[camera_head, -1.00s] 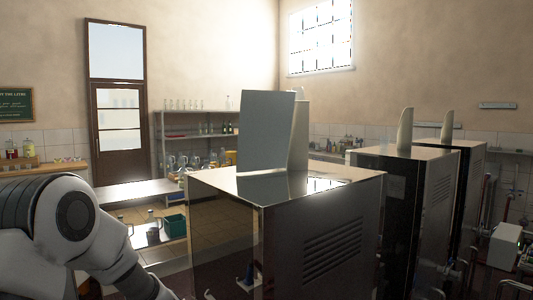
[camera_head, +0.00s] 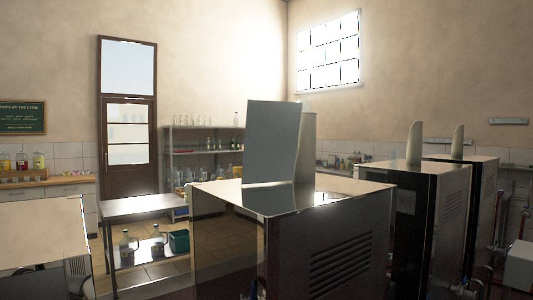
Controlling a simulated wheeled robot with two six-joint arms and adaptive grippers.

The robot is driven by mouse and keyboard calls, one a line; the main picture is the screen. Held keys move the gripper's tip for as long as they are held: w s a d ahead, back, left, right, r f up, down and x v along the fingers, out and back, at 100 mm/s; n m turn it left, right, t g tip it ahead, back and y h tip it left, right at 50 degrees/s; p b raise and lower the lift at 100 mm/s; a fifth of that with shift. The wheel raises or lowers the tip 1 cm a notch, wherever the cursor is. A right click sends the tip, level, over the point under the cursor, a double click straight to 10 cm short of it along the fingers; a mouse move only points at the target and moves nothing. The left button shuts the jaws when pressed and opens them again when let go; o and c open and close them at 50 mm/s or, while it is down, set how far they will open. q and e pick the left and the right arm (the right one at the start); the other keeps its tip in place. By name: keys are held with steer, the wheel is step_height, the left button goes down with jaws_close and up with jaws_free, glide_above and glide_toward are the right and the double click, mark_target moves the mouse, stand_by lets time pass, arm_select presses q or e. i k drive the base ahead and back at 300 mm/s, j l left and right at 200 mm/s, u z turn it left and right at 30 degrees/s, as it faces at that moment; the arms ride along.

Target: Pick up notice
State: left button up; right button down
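A plain grey-blue upright panel (camera_head: 270,142), which looks like the notice, stands on top of the nearest metal cabinet (camera_head: 330,194). It leans slightly, and its face shows no readable text from here. A pale curved fin-like piece (camera_head: 306,150) stands right behind it on the same cabinet. Neither of my grippers is in view.
More metal cabinets (camera_head: 428,172) stand in a row to the right, with pipes beside them. A low metal table (camera_head: 145,207) with jugs and a green crate (camera_head: 179,241) below is at left centre. A pale-topped counter (camera_head: 40,235) fills the near left. Tiled floor shows between.

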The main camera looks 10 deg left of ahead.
mark_target(272, 128)
steer(key=i+l+u, duration=0.5)
steer(key=i+l, duration=0.3)
steer(key=i, duration=0.1)
